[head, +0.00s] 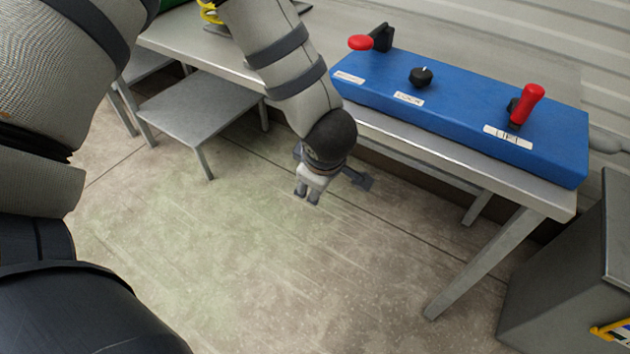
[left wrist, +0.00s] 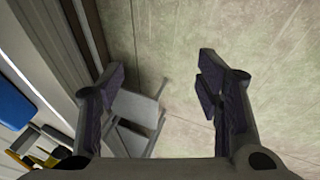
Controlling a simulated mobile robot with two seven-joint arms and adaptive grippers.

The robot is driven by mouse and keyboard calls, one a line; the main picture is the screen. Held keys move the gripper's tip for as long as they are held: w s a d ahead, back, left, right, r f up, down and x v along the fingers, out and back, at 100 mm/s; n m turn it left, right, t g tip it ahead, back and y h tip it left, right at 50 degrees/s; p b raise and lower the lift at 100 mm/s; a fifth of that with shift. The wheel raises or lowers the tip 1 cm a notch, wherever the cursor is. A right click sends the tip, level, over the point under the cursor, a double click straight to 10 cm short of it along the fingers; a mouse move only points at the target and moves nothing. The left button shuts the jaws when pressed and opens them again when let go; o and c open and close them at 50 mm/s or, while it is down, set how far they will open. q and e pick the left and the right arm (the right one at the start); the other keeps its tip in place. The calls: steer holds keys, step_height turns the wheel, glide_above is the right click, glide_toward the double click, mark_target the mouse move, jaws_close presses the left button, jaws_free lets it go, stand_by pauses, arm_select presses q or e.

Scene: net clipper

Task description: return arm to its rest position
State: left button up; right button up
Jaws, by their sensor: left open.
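My left arm reaches down over the floor in front of the metal table. My left gripper (head: 307,196) points down in the head view, below the table's front edge and apart from it. In the left wrist view its two fingers (left wrist: 160,78) are spread wide, with only floor and furniture seen between and beyond them. It is open and empty. My right gripper does not show.
A metal table (head: 548,200) bears a blue control box (head: 460,105) with a red lever (head: 528,103), a black knob (head: 420,77) and a red-ended handle (head: 362,42). A low step (head: 198,106) stands left, a grey cabinet (head: 555,275) right. The floor between is clear.

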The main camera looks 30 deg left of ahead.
arm_select(q)
steer(key=shift+s+f+m, duration=0.4)
steer(key=shift+f+m, duration=0.05)
steer(key=shift+m, duration=0.05)
steer(key=s+f+m+g+h, duration=0.1)
steer(key=s+f+m+g, duration=0.1)
steer(key=s+m, duration=0.3)
steer(key=s+f+m+g+h, duration=0.1)
steer(key=s+f+m, duration=0.4)
steer(key=s, duration=0.9)
steer(key=s+f+m+g+h, duration=0.1)
steer(key=s+f+m+g, duration=0.1)
steer(key=s+f+m, duration=0.2)
steer(key=s+d+m, duration=0.1)
steer(key=s+m, duration=0.2)
steer(key=s, duration=0.3)
steer(key=shift+s+f+g, duration=0.2)
steer(key=shift+s+g, duration=0.05)
steer(key=shift+g, duration=0.05)
